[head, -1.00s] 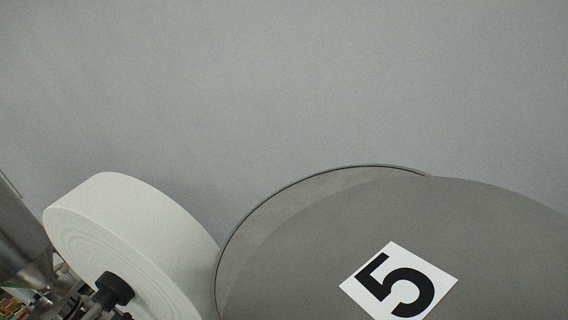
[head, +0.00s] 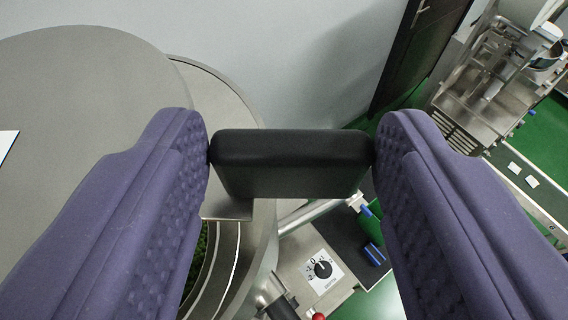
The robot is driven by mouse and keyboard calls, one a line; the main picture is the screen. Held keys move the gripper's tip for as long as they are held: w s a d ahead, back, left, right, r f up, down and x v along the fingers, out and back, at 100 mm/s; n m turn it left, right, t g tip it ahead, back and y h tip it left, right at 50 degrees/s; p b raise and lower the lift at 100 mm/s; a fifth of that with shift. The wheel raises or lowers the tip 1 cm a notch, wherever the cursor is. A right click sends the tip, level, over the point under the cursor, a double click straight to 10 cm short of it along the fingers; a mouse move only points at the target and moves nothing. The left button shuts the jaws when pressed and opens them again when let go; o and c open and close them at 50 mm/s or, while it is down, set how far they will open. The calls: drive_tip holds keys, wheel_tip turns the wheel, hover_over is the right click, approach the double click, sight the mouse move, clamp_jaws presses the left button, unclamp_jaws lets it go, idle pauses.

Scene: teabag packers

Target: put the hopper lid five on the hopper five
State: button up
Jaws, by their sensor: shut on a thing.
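My gripper (head: 291,163) has two purple padded fingers, shut on the black bar handle of hopper lid five. The lid (head: 90,80) is a wide grey disc at the left. The edge of a white label shows on it at the left border. Hopper five (head: 258,245) is the round metal vessel below; its rim and inner wall show to the right of the lid, with dark green contents inside. The lid covers part of the opening and is offset to the left, leaving a crescent uncovered. I cannot tell whether lid and rim touch. My left finger hides part of both.
A panel with a black dial (head: 322,269) and a red knob (head: 318,316) lies below the handle. A metal machine (head: 490,80) stands at the upper right on green floor. A grey wall (head: 300,60) and a dark door (head: 425,45) are behind.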

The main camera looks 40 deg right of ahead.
drive_tip(key=shift+s+d+f+b, duration=0.15)
drive_tip(key=shift+f+b, duration=0.6)
drive_tip(key=shift+f, duration=0.1)
wheel_tip(320, 180, down, 7)
drive_tip(key=b, duration=0.7)
drive_tip(key=shift+b, duration=0.3)
drive_tip(key=shift+f+b, duration=0.45)
drive_tip(key=shift+f, duration=0.1)
drive_tip(key=o, duration=1.4)
drive_tip(key=b+v, duration=0.1)
drive_tip(key=v, duration=0.6)
drive_tip(key=shift+s+a+r, duration=0.2)
drive_tip(key=shift+s+a, duration=0.05)
